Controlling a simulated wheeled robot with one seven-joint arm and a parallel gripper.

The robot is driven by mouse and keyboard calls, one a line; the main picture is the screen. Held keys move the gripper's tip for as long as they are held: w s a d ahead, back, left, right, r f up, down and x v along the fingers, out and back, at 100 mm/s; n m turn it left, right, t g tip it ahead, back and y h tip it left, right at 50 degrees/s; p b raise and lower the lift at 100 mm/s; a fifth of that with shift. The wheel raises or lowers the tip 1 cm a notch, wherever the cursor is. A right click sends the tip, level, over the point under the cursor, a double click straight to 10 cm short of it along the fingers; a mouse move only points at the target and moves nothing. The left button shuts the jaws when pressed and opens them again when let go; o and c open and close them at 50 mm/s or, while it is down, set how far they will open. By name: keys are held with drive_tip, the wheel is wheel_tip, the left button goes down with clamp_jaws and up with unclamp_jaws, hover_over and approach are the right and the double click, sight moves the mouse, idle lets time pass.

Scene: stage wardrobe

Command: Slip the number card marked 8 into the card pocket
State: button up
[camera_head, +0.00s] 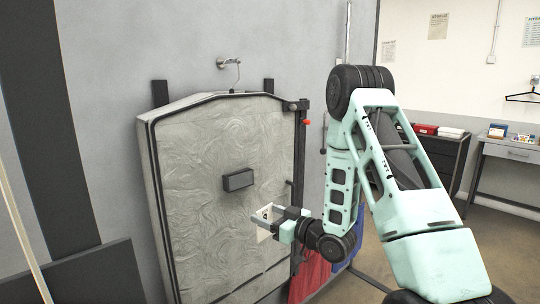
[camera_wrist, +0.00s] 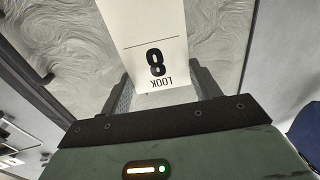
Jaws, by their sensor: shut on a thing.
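The number card (camera_wrist: 150,25) is white, with an upside-down black 8 and the word LOOK in the wrist view. My gripper (camera_wrist: 163,88) is shut on the card's lower end, with a dark finger on each side. In the head view the card (camera_head: 264,229) stands roughly upright in my gripper (camera_head: 268,219), in front of the grey panel. A small dark grey box, which looks like the card pocket (camera_head: 238,181), is fixed to the panel, above and left of the card. The card is apart from it. The pocket's opening cannot be made out.
The wrinkled grey panel (camera_head: 205,140) has a dark frame and stands against the wall. A dark post (camera_head: 301,150) with a red knob runs along its right edge. Red cloth (camera_head: 312,275) hangs below right. A desk (camera_head: 512,152) stands far right.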

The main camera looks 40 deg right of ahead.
wheel_tip(320, 180, up, 20)
drive_tip(key=s+a+m+h+b, duration=0.1)
drive_tip(key=s+m+h+b, duration=0.1)
drive_tip(key=h, duration=0.1)
drive_tip(key=shift+r, duration=0.25)
drive_tip(key=shift+w+a+p, duration=0.2)
drive_tip(key=shift+w+p, duration=0.65)
drive_tip(key=shift+p, duration=1.55)
drive_tip(key=shift+w+p, duration=0.35)
drive_tip(key=shift+p, duration=2.15)
drive_tip(key=shift+w+a+f+p, duration=0.15)
drive_tip(key=shift+w+p, duration=0.5)
drive_tip(key=shift+w, duration=1.75)
drive_tip(key=shift+w+d+f+p, duration=0.15)
drive_tip(key=shift+w+p, duration=0.45)
drive_tip(key=shift+w, duration=1.8)
drive_tip(key=shift+a+f+b, duration=0.15)
drive_tip(key=shift+f+b, duration=0.3)
drive_tip(key=shift+f, duration=0.5)
drive_tip(key=shift+f+b, duration=1.4)
drive_tip(key=shift+b, duration=0.3)
drive_tip(key=shift+f, duration=0.15)
